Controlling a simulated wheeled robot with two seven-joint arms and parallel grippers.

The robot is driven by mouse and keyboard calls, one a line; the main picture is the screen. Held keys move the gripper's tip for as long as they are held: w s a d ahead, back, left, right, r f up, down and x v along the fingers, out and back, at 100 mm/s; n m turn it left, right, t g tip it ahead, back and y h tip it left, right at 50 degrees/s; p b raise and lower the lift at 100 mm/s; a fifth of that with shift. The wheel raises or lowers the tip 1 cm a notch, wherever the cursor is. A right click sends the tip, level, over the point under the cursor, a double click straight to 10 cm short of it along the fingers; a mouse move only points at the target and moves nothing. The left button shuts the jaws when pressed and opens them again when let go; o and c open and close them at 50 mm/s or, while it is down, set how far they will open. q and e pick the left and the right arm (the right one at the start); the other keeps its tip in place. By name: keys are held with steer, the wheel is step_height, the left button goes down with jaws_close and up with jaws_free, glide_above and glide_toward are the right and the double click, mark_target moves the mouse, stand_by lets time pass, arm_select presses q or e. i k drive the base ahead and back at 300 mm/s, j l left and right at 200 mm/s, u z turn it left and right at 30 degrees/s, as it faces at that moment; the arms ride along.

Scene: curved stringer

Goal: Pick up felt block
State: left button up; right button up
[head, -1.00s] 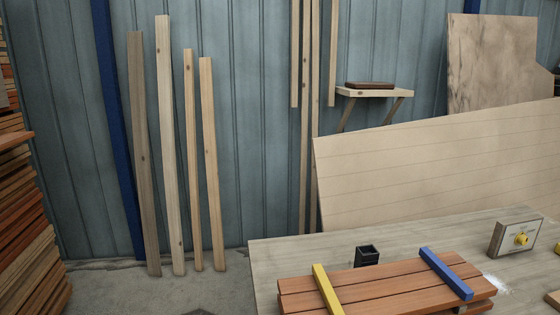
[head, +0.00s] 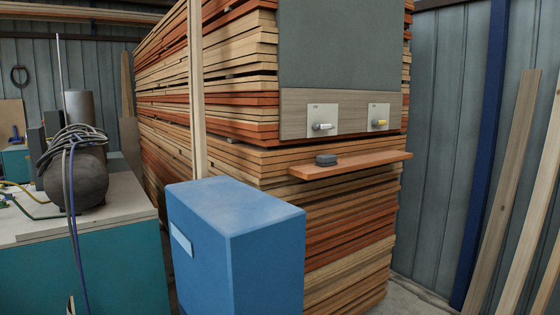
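A small dark grey block (head: 326,160), which looks like the felt block, lies on a narrow reddish wooden shelf (head: 385,161). The shelf sticks out from the front of a tall lumber stack, right of the picture's middle. The block is near the middle of the shelf with nothing touching it from above. Neither of my grippers can be made out in the head view.
A blue cabinet (head: 265,262) stands in front of the stack, below and left of the shelf. A grey board (head: 340,55) with two switch plates hangs above the shelf. A teal bench (head: 100,275) with a dark tank (head: 78,180) and hoses is at left. Planks lean at right.

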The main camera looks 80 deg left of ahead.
mark_target(326, 160)
steer(key=u, duration=2.3)
